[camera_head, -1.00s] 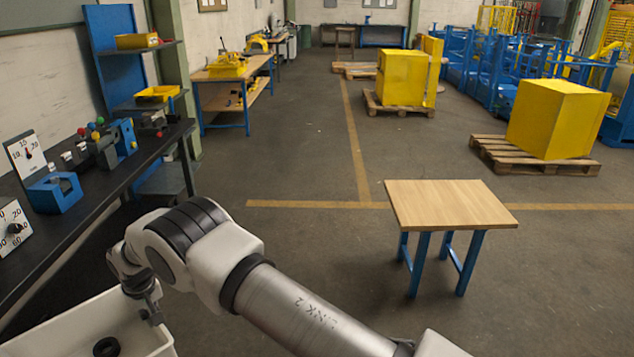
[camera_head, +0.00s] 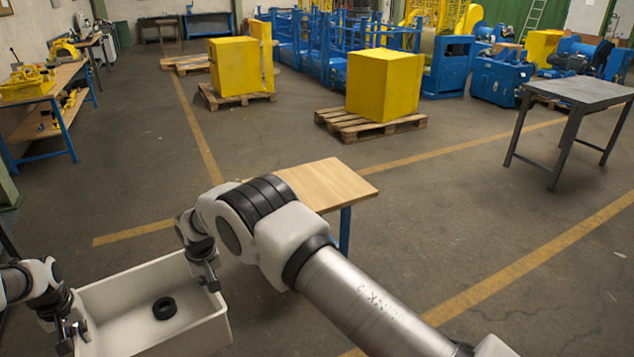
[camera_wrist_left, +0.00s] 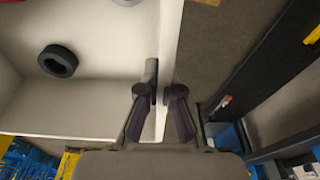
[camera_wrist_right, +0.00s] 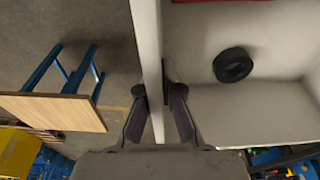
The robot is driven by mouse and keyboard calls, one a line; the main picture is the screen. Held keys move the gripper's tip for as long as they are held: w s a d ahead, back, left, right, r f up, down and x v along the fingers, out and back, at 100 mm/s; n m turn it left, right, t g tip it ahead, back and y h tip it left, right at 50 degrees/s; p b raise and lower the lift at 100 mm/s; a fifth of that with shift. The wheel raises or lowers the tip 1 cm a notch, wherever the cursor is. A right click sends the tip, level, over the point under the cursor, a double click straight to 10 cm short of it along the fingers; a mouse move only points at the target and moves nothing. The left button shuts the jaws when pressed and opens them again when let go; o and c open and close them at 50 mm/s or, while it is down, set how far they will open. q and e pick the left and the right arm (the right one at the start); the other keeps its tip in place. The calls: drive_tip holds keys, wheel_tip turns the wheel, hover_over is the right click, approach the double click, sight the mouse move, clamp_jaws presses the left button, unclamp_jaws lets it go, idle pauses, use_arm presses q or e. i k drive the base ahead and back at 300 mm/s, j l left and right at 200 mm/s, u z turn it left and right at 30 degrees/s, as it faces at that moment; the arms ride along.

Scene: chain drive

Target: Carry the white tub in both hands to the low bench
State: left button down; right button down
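The white tub (camera_head: 205,331) is at the lower left of the head view, with a black ring (camera_head: 164,308) lying on its floor. My left gripper (camera_head: 74,332) is shut on the tub's left wall; the left wrist view shows its fingers (camera_wrist_left: 165,94) on either side of that wall. My right gripper (camera_head: 210,281) is shut on the opposite wall, with its fingers (camera_wrist_right: 158,92) astride it in the right wrist view. The low bench (camera_head: 328,184), with a wooden top and blue legs, stands beyond my right arm, which partly hides it. The tub is apart from it.
Yellow boxes on pallets (camera_head: 372,124) stand farther back. A grey table (camera_head: 580,92) is at the right, and a wooden workbench (camera_head: 45,100) at the left. The bench top looks bare where visible, and open floor surrounds the bench.

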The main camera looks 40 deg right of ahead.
sight(308, 185)
drive_tip(key=i+l+z, duration=0.1)
drive_tip(key=i+z, duration=0.6)
drive_tip(key=z, duration=0.15)
drive_tip(key=i+j+z, duration=0.1)
drive_tip(key=i+z, duration=0.3)
drive_tip(key=i+l+z, duration=0.15)
drive_tip(key=i+z, duration=0.2)
drive_tip(key=i, duration=0.15)
drive_tip(key=i+z, duration=0.75)
drive_tip(key=i, duration=0.2)
drive_tip(key=i+l+u, duration=0.1)
drive_tip(key=i+u, duration=0.15)
drive_tip(key=i, duration=0.35)
drive_tip(key=i+l+u, duration=0.25)
drive_tip(key=i, duration=0.3)
drive_tip(key=u, duration=1.65)
drive_tip(key=i, duration=0.05)
